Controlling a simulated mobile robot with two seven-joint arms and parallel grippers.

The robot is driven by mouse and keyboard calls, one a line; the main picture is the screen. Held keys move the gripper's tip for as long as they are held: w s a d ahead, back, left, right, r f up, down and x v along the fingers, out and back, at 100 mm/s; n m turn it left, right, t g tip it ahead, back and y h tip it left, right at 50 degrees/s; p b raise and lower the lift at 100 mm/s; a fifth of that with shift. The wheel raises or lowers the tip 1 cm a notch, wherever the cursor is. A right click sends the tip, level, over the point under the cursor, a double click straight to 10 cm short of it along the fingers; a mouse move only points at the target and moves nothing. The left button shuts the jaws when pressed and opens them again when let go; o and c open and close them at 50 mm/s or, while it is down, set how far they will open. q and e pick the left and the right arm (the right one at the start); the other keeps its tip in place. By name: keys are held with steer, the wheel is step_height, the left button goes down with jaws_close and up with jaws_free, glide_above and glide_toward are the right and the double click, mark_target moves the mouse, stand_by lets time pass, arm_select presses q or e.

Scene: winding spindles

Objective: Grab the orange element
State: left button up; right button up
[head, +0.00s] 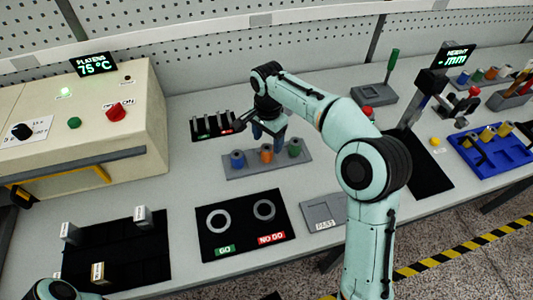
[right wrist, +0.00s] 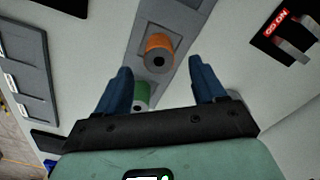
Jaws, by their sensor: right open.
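The orange element (head: 266,154) is a small spool-like cylinder in the middle of a grey rack (head: 240,171), between a blue element (head: 237,159) and a green element (head: 295,147). My right gripper (head: 269,134) is above and just behind the rack, with its blue fingers apart and nothing held. In the right wrist view the orange element (right wrist: 158,54) lies just beyond the open fingertips (right wrist: 160,68), apart from them. The green element (right wrist: 141,95) shows partly between the fingers there. My left gripper is not seen.
A black slotted holder (head: 203,127) stands behind the rack. In front lie a black GO/NO GO mat (head: 240,233) with two rings and a grey PASS tray (head: 321,211). A cream control box (head: 90,120) stands left; a blue tray (head: 493,155) is far right.

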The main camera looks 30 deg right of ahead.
mark_target(267, 147)
steer(key=shift+a+f+b, duration=0.1)
steer(key=shift+f+b, duration=0.25)
steer(key=shift+f, duration=2.3)
steer(key=c, duration=1.1)
